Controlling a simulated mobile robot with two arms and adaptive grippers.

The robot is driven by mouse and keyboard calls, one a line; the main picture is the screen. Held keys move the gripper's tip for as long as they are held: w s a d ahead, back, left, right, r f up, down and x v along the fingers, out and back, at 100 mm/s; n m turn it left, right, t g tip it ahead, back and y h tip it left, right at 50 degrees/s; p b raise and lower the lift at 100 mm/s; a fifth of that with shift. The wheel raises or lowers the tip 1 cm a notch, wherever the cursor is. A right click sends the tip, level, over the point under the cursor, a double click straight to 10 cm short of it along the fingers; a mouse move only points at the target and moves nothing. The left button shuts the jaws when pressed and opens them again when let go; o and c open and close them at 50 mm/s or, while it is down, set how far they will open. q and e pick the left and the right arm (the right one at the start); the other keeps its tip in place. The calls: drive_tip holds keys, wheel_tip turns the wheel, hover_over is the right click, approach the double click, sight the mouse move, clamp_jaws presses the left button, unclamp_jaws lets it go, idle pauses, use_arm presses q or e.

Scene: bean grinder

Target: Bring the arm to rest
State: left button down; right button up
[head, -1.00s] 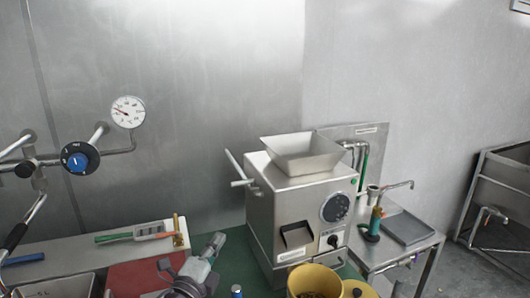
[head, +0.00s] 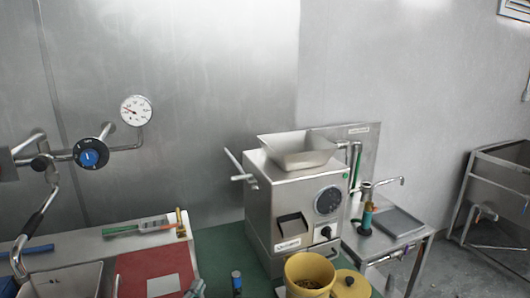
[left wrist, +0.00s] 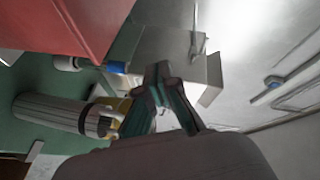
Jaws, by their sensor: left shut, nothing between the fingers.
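My left gripper (left wrist: 160,72) shows in the left wrist view with its dark fingers converging at the tips, shut and empty. In the head view only a small grey piece of it (head: 195,289) shows at the bottom edge, left of the blue-topped cylinder. The metal bean grinder (head: 290,205) stands on the green surface, with a square hopper (head: 298,150) on top and a dark outlet at its front. The grinder body (left wrist: 165,45) is behind the fingers in the left wrist view. My right gripper is not in view.
A yellow pot (head: 310,272) with dark contents stands before the grinder, beside a yellow lid (head: 350,284). A blue-topped cylinder (head: 237,279) is to its left. A red mat (head: 150,268) lies further left. A metal side table (head: 385,245) stands right.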

use_arm(q)
drive_tip(key=s+a+f+n+g, duration=0.2)
drive_tip(key=s+f+n+g, duration=0.25)
drive_tip(key=s, duration=0.55)
drive_tip(key=s+a+f+n+g+y, duration=0.1)
drive_tip(key=s+f+n+g, duration=0.4)
drive_tip(key=s, duration=0.5)
drive_tip(key=s+a+f+n+g, duration=0.25)
drive_tip(key=s+f, duration=0.35)
drive_tip(key=s, duration=0.4)
wheel_tip(320, 180, down, 26)
drive_tip(key=s+g, duration=0.2)
drive_tip(key=s+a+f+g+b, duration=0.1)
drive_tip(key=s+a+f, duration=0.1)
drive_tip(key=s+f, duration=1.4)
drive_tip(key=shift+s+f, duration=0.3)
drive_tip(key=shift+f, duration=0.5)
drive_tip(key=shift+a, duration=0.1)
